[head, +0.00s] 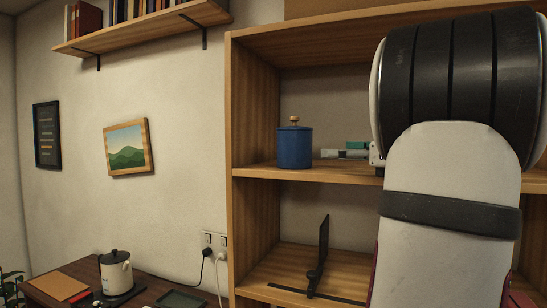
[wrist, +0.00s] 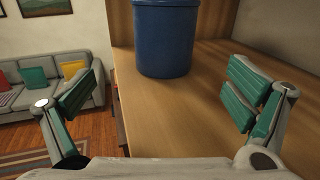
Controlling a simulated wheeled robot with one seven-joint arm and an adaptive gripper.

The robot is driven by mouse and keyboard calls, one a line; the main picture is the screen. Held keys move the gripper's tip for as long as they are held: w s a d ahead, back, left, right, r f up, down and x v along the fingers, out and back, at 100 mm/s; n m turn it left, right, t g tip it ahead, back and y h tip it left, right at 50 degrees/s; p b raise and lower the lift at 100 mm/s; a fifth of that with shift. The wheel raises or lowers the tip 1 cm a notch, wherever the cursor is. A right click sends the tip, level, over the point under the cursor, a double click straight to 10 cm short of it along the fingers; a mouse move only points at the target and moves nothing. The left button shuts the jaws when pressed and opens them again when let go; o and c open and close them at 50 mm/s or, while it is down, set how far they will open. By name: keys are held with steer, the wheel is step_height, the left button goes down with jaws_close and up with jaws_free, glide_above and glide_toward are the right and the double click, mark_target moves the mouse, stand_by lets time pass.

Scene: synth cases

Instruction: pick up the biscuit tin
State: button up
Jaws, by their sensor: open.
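The biscuit tin appears to be the blue round canister (head: 294,148) with a lid and wooden knob, upright on the middle shelf (head: 258,172) near its left side. In the wrist view the blue canister (wrist: 164,38) stands ahead of my gripper, its top cut off by the frame. My gripper (wrist: 160,92) is open, with its green-padded fingers spread wide and nothing between them. The canister is beyond the fingertips, roughly centred between them, and not touched.
The shelf unit's left side panel (head: 256,110) stands close to the canister. The shelf surface between my fingers and the canister is clear. A dark upright object (head: 320,255) stands on the shelf below. A kettle (head: 116,272) stands on a table at lower left.

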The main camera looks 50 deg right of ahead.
mark_target(308, 149)
steer(key=shift+w+d, duration=0.1)
steer(key=shift+d, duration=0.1)
steer(key=w, duration=0.8)
steer(key=shift+d+r, duration=0.1)
steer(key=shift+d, duration=0.05)
steer(key=shift+w+d+r+p, duration=0.1)
steer(key=shift+w+d+p, duration=0.1)
steer(key=shift+w, duration=1.15)
steer(key=shift+w+d+r+p, duration=0.1)
steer(key=shift+w+p, duration=0.1)
steer(key=shift+w, duration=1.15)
steer(key=shift+a, duration=0.1)
steer(key=shift+c, duration=0.2)
steer(key=c, duration=1.4)
steer(key=shift+r, duration=0.1)
steer(key=shift+c, duration=0.6)
